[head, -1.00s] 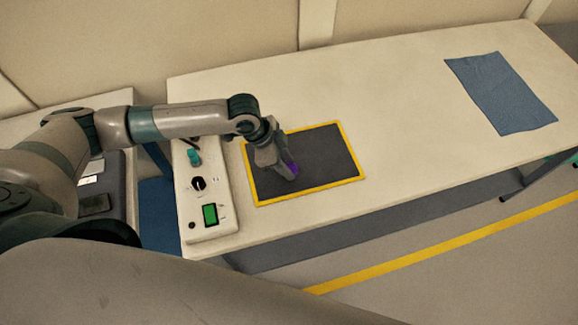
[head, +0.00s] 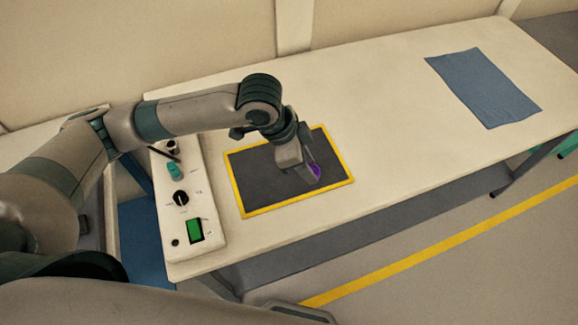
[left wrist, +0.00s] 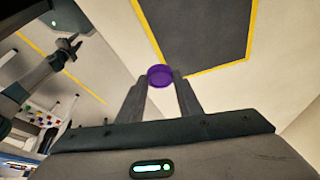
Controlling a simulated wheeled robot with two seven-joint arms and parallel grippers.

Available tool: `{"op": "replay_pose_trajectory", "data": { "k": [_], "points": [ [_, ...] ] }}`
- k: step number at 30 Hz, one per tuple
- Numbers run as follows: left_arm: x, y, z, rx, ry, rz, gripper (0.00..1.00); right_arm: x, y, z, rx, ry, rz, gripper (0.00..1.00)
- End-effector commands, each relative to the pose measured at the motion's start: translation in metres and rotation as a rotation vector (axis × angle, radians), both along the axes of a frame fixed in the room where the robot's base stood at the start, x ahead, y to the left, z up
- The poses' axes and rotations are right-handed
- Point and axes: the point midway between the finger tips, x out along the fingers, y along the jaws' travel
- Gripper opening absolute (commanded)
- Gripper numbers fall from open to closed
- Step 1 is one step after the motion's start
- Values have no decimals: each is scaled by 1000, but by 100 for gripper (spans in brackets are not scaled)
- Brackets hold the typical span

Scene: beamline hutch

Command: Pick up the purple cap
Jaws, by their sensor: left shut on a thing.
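The purple cap (head: 315,171) is between the fingertips of my left gripper (head: 310,176), above the dark mat with a yellow border (head: 240,203). In the left wrist view the round purple cap (left wrist: 159,76) sits between the two finger ends of my left gripper (left wrist: 160,84), which is shut on it. The mat (left wrist: 205,40) shows beyond it there, with a gap that suggests the cap is held off the surface.
A control box (head: 180,215) with a green display, a black knob and a teal switch stands left of the mat. A blue cloth (head: 484,86) lies at the table's far right. The pale table (head: 390,110) between is clear.

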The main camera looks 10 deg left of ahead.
Motion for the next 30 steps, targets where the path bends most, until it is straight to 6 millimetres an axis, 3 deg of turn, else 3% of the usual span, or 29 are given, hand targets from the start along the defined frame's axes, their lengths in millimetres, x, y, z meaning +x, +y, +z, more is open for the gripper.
{"op": "replay_pose_trajectory", "data": {
  "k": [3,8,30],
  "points": [
    [-3,-14,7,-2,0,-4,12,0,0,-4,0,0,0,31],
    [-5,-21,12,0,1,0,12,0,0,-5,0,0,0,31],
    [-5,-21,13,0,1,1,12,0,0,-5,0,0,0,31]
  ]
}}
